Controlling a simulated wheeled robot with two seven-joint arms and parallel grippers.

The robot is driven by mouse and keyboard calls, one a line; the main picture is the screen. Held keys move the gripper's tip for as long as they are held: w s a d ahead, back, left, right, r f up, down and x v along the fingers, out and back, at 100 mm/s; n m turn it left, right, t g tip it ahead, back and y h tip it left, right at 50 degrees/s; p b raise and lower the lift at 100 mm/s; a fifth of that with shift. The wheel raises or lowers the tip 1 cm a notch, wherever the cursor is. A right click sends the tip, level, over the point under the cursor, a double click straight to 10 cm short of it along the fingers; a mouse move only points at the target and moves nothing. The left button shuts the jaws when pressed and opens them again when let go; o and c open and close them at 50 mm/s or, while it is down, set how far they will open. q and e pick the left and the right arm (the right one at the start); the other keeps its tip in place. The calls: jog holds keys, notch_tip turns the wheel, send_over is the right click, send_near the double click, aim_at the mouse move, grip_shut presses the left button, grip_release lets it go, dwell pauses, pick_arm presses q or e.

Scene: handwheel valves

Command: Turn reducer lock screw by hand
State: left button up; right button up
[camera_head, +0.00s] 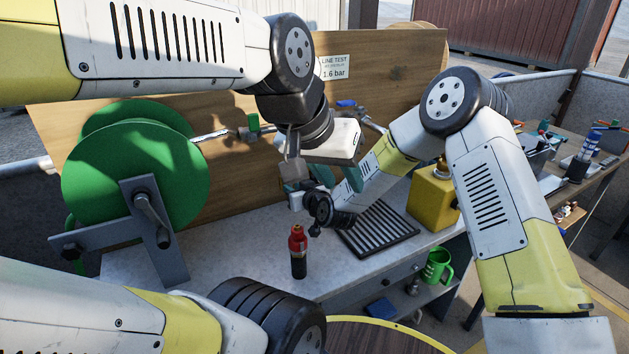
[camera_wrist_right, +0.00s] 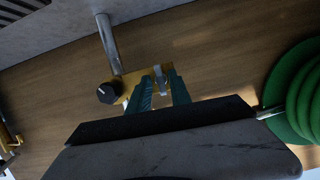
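The reducer on the board shows in the right wrist view as a yellow-brass body (camera_wrist_right: 128,88) with a black knob (camera_wrist_right: 108,93) at its left end. A small pale metal piece, perhaps the lock screw (camera_wrist_right: 160,78), stands between the teal fingers of my right gripper (camera_wrist_right: 160,86). The fingers look apart, with the piece between them; I cannot tell whether they touch it. In the head view my right gripper (camera_head: 297,190) is largely hidden by the arms. My left gripper (camera_head: 339,177) points down near it, its teal fingers apart and apparently empty. The arms hide the reducer there.
A green reel (camera_head: 135,165) stands at the left of the wooden board (camera_head: 395,75). A red-and-black bottle (camera_head: 298,252), a black ribbed mat (camera_head: 378,230) and a yellow container (camera_head: 433,197) are on the bench. A green mug (camera_head: 437,266) sits on the shelf below.

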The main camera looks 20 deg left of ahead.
dwell(0.3)
jog(key=shift+s+d, duration=2)
jog(key=shift+d, duration=0.3)
